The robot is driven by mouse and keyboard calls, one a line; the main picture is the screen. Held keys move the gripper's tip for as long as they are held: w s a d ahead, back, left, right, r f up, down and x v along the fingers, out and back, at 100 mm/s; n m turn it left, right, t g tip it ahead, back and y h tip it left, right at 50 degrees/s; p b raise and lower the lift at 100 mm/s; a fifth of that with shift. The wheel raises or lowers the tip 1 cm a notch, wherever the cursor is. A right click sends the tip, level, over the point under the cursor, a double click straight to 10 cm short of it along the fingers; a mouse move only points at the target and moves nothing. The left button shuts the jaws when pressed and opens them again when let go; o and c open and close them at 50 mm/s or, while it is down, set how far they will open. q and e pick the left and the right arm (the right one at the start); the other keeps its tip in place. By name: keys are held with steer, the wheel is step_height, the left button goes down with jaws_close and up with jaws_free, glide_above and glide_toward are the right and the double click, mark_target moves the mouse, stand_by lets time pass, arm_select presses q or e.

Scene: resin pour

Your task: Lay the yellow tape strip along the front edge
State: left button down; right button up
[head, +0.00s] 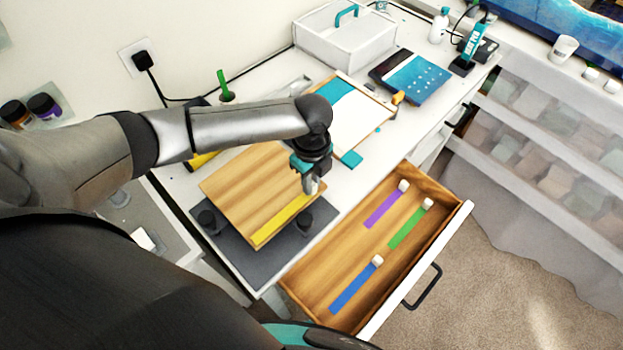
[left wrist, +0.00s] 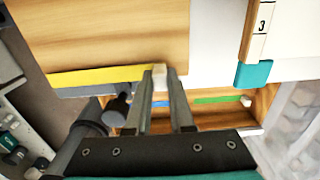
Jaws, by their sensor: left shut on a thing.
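The yellow tape strip (head: 282,219) lies along the front edge of a wooden board (head: 245,185), and it also shows in the left wrist view (left wrist: 100,75). Its right end has a white tab (left wrist: 160,77). My left gripper (head: 312,185) is over the board's right front corner, shut on that tab. In the left wrist view the fingers (left wrist: 160,82) close around the tab. The strip looks straight and close to the board's edge; I cannot tell whether it touches along its full length. My right gripper is not in view.
The board sits on dark supports (head: 299,216) over a grey mat (head: 237,248). An open drawer (head: 330,250) in front holds purple (head: 381,208), green (head: 408,232) and blue (head: 353,289) strips with white tabs. A framed panel (head: 352,118), tablet (head: 410,76) and white bin (head: 345,45) stand behind.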

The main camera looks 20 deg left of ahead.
arm_select(q)
steer(key=shift+f, duration=0.15)
steer(key=shift+c, duration=0.3)
jaws_free()
stand_by(0.3)
stand_by(0.4)
step_height(320, 180, up, 3)
steer(key=p, duration=0.3)
steer(key=shift+r+p, duration=1.1)
steer(key=shift+r, duration=0.45)
